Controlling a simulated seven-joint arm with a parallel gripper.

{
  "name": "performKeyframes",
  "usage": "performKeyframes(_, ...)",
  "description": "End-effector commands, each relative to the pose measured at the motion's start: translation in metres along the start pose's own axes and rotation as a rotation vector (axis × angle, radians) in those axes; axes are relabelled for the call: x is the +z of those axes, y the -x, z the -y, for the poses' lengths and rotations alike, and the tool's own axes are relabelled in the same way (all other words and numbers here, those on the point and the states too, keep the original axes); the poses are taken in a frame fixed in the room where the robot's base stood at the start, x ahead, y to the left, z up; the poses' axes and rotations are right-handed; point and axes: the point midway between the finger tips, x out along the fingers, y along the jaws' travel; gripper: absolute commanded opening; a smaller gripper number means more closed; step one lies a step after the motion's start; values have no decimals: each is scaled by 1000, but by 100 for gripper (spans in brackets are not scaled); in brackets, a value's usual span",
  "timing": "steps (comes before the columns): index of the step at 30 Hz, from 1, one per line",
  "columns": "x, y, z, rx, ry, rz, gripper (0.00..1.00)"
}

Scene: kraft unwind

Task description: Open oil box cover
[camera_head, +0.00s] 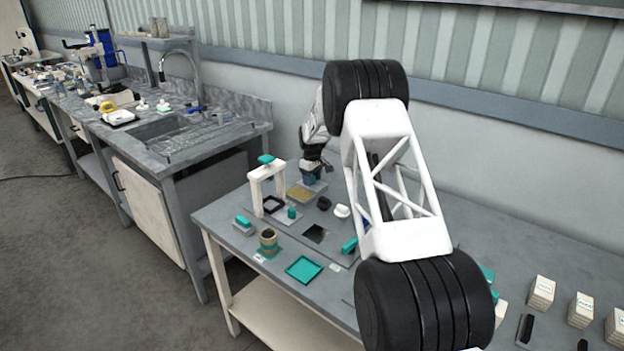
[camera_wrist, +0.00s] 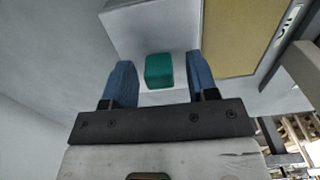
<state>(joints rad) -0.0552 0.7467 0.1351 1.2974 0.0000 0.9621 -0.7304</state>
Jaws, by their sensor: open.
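My gripper (camera_wrist: 160,74) is open, its two blue fingers pointing at a light grey block-shaped part (camera_wrist: 150,28), which looks like the oil box cover. A teal handle (camera_wrist: 158,69) on it sits between the fingers, with gaps visible on both sides. A tan-yellow surface (camera_wrist: 228,40) with a grey rim lies right beside it. In the head view my gripper (camera_head: 311,178) is low over the back of the table, by a grey box with a yellow area (camera_head: 300,193). The cover and handle are mostly hidden there.
A white arch stand (camera_head: 256,188) is left of the gripper. Small black and white pieces (camera_head: 342,211) lie in front. A teal tray (camera_head: 303,270) and a dark cup (camera_head: 268,242) are nearer. Several stacked boxes (camera_head: 541,293) stand at right. The wall is close behind.

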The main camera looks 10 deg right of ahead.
Motion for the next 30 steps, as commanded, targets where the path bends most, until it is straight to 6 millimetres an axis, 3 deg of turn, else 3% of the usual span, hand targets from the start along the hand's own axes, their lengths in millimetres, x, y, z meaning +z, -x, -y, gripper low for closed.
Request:
performKeyframes(8, 0, 8, 0, 1, 0, -1, 53)
performKeyframes(21, 0, 58, 0, 1, 0, -1, 53)
performKeyframes(30, 0, 77, 0, 0, 0, 0, 53)
